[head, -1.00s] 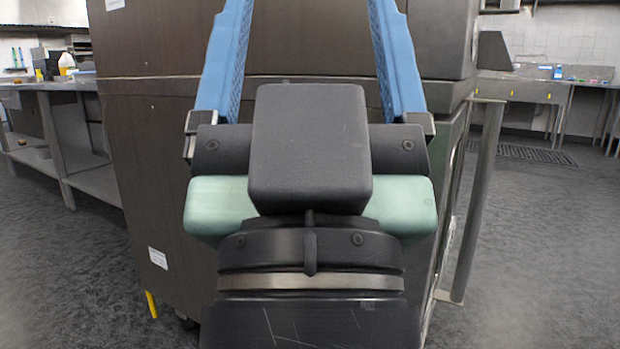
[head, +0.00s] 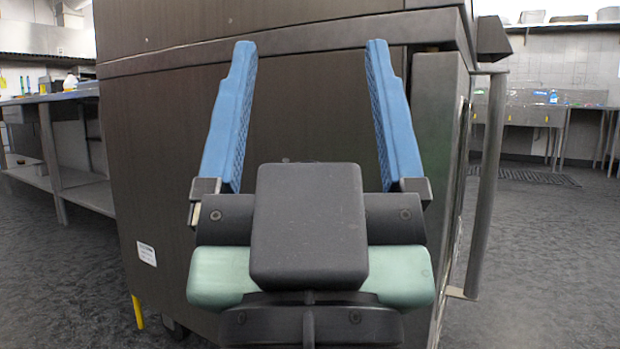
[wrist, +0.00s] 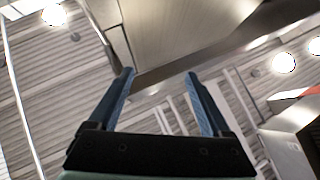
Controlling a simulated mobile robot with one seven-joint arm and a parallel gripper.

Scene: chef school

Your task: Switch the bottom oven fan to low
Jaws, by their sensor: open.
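The oven (head: 150,150) is a large dark metal unit filling the middle of the head view. I see its plain side panel, with a horizontal seam between an upper and a lower part. A vertical bar handle (head: 487,180) stands out at its right edge. The oven's front and any fan switch are turned away and hidden. My gripper (head: 310,55) is open and empty, its two blue fingers pointing up in front of the side panel. In the wrist view my gripper (wrist: 160,75) also shows open, with nothing between the fingers.
A steel worktable (head: 60,150) with a lower shelf stands at the left. A steel sink counter (head: 545,110) runs along the back right wall. A floor grate (head: 535,176) lies before it. Grey floor is clear on both sides of the oven.

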